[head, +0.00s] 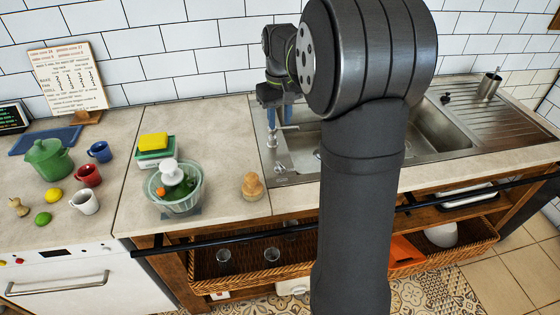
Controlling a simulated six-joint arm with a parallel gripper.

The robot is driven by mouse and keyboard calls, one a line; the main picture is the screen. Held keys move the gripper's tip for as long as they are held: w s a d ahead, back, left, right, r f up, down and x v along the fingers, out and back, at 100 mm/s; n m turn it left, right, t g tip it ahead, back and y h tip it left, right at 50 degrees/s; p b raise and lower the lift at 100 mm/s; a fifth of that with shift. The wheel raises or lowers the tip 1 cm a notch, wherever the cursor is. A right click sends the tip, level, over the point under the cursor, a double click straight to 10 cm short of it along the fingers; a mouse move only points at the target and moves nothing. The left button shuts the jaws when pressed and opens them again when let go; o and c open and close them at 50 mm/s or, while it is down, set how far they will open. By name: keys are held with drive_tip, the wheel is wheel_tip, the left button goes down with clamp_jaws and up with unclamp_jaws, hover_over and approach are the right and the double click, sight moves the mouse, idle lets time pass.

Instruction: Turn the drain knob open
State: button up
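The steel sink (440,127) is set in the counter, and my dark arm hides much of its middle. My gripper (280,118) is small in the view, pointing down over the left end of the sink beside the tap (279,140). Its two bluish fingers look apart, with nothing visible held between them. A small round metal fitting (281,169) sits on the sink's left deck, below the gripper in the picture. It may be the drain knob, but it is too small to be sure. I see no contact between the gripper and this fitting.
A wooden pear-shaped object (252,187) stands on the counter left of the sink. A metal cup (488,84) stands on the drainboard. A black rail (235,240) runs along the counter front.

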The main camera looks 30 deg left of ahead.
sight(280, 164)
wheel_tip(280, 164, down, 17)
drive_tip(key=shift+r, duration=0.2)
drive_tip(key=shift+c, duration=0.4)
